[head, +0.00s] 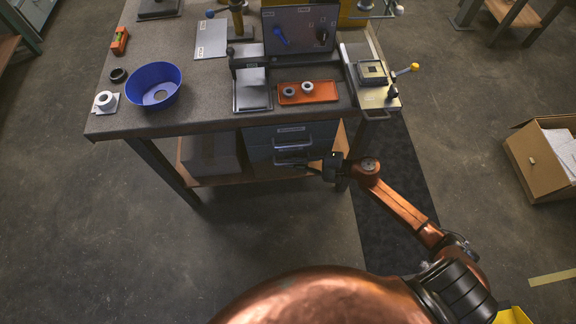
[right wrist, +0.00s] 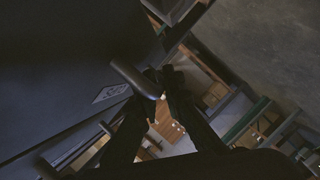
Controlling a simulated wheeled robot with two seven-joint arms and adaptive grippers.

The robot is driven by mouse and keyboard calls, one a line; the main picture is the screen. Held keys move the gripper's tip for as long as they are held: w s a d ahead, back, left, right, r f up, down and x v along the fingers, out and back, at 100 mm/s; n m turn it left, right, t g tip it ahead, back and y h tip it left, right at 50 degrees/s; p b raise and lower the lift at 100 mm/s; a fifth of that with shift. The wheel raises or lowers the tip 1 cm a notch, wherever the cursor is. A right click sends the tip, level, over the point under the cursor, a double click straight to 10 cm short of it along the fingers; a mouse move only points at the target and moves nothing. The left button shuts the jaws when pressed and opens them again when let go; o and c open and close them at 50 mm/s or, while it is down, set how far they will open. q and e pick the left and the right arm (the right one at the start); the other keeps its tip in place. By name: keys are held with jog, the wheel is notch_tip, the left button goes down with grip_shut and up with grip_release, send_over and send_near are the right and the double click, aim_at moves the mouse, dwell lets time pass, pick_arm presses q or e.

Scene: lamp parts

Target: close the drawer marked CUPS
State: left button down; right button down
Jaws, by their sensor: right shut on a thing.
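A dark drawer unit (head: 262,138) sits under the workbench. Its upper front carries a pale label (head: 291,129) too small to read, so I cannot tell which drawer is marked CUPS. Two bar handles show, an upper one (head: 293,147) and a lower one (head: 291,162). My right gripper (head: 310,166) is at the lower handle, coming from the right. In the right wrist view its fingers (right wrist: 159,84) are closed around a grey bar handle (right wrist: 132,76), beside a dark front with an unreadable label (right wrist: 110,93). How far any drawer stands out is unclear. My left gripper is not in view.
The workbench (head: 207,118) holds a blue bowl (head: 152,86), an orange tray (head: 319,91) and a small fixture (head: 372,73) near its right edge. A grey box (head: 210,153) shares the lower shelf. A cardboard box (head: 538,165) stands at right. Floor in front is clear.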

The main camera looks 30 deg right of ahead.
jog(key=shift+w+d, duration=0.15)
jog(key=shift+w, duration=0.05)
jog(key=c, duration=2.3)
grip_release()
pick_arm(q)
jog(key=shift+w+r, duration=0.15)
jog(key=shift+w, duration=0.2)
pick_arm(e)
jog(key=shift+s+d, duration=0.15)
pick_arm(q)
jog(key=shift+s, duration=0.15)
pick_arm(e)
jog(key=v, duration=1.1)
jog(key=shift+s+d+r, duration=0.1)
jog(key=shift+s+r, duration=0.05)
